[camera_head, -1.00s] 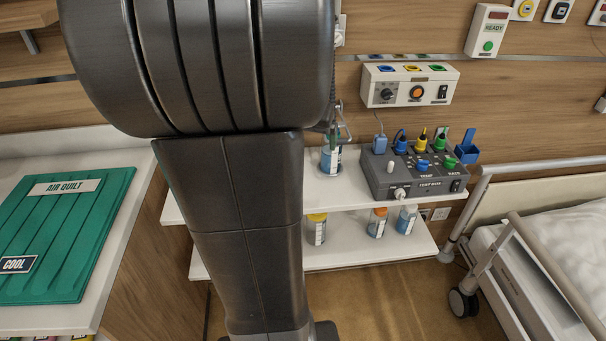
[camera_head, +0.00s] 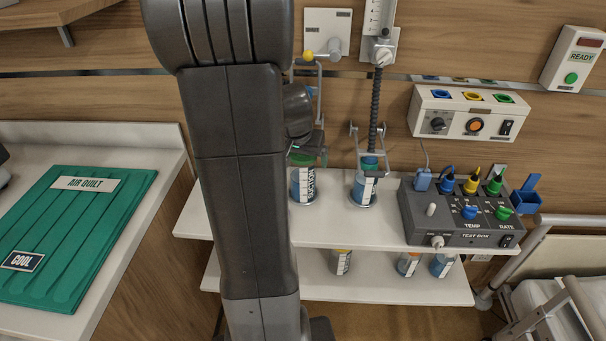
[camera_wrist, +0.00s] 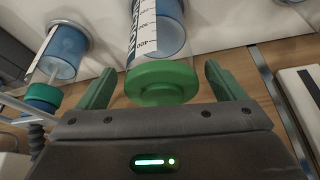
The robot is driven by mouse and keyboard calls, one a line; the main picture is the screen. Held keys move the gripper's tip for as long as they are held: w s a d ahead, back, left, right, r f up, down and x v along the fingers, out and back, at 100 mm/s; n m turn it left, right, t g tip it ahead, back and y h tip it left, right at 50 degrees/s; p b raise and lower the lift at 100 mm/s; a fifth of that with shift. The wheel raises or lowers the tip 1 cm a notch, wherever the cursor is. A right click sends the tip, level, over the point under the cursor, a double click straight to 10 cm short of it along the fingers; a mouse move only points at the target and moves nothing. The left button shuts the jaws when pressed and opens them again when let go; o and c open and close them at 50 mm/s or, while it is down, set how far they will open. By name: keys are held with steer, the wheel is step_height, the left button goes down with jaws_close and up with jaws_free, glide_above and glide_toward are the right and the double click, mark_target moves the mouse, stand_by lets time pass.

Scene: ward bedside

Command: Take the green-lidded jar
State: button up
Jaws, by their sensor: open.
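The green-lidded jar (camera_head: 303,187) stands upright on the upper white shelf, with blue contents and a printed scale label. Its green lid (camera_wrist: 163,79) shows large in the wrist view. My gripper (camera_head: 307,150) is at the lid, just above the jar body. In the wrist view my gripper (camera_wrist: 160,84) is open, with one green finger on each side of the lid. Gaps show between the lid and the fingers, so it is not held. My arm hides part of the shelf to the left.
A similar jar (camera_head: 362,189) with a teal lid and corrugated hose stands close on the right. A grey test box (camera_head: 455,222) with coloured plugs sits further right. More jars (camera_head: 408,264) stand on the lower shelf. Wall fittings (camera_head: 327,32) are behind my gripper.

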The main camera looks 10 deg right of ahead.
steer(key=shift+x, duration=1.75)
steer(key=shift+c, duration=0.2)
